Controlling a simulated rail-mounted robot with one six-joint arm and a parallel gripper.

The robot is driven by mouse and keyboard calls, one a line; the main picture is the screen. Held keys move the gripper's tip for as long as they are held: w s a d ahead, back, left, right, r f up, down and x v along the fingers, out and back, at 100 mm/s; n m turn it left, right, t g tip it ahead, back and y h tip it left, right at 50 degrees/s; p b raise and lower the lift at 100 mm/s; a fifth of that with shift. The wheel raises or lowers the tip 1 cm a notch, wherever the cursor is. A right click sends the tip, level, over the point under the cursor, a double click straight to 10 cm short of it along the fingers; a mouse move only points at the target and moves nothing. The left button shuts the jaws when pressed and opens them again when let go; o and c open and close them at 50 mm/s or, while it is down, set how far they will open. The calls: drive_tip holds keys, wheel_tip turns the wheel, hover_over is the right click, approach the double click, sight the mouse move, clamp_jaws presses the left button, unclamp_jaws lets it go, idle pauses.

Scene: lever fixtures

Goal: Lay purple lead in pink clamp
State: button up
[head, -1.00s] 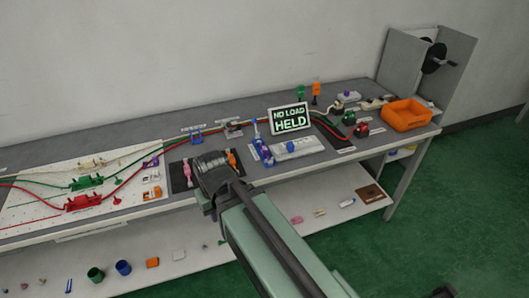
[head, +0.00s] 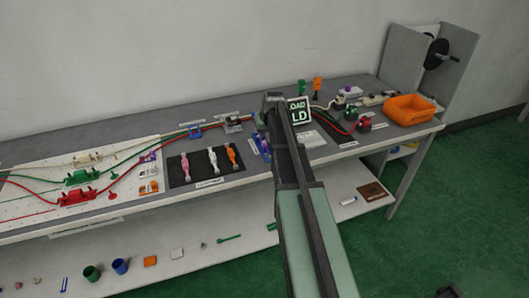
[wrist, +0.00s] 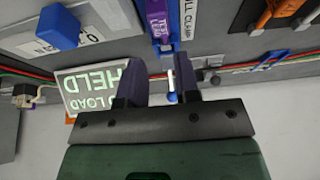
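A pink clamp-like piece (head: 185,167) stands at the left of a black mat, beside a white one (head: 212,160) and an orange one (head: 231,155). No purple lead can be made out for certain; a small purple item (head: 150,156) is on the white pegboard's right edge. In the wrist view my gripper (wrist: 158,65) is open and empty, its dark fingers apart. Beyond the fingertips is a blue fixture with a purple labelled body (wrist: 158,22), next to a label partly reading "CLAMP". In the head view my arm hides part of this blue fixture (head: 262,146) and my fingertips.
A "NO LOAD HELD" display (wrist: 92,88) stands close beside my gripper. Red and green cables run along the table back. The white pegboard (head: 30,205) with cable fixtures is at the left.

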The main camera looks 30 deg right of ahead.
drive_tip(key=shift+b+x, duration=0.3)
drive_tip(key=shift+x, duration=0.8)
drive_tip(key=b+x, duration=0.4)
drive_tip(key=x, duration=0.1)
drive_tip(key=shift+a+f+b, duration=0.1)
drive_tip(key=shift+b, duration=0.25)
drive_tip(key=shift+r, duration=0.2)
drive_tip(key=shift+c, duration=0.2)
clamp_jaws()
wheel_tip(320, 180, up, 20)
drive_tip(key=p, duration=2)
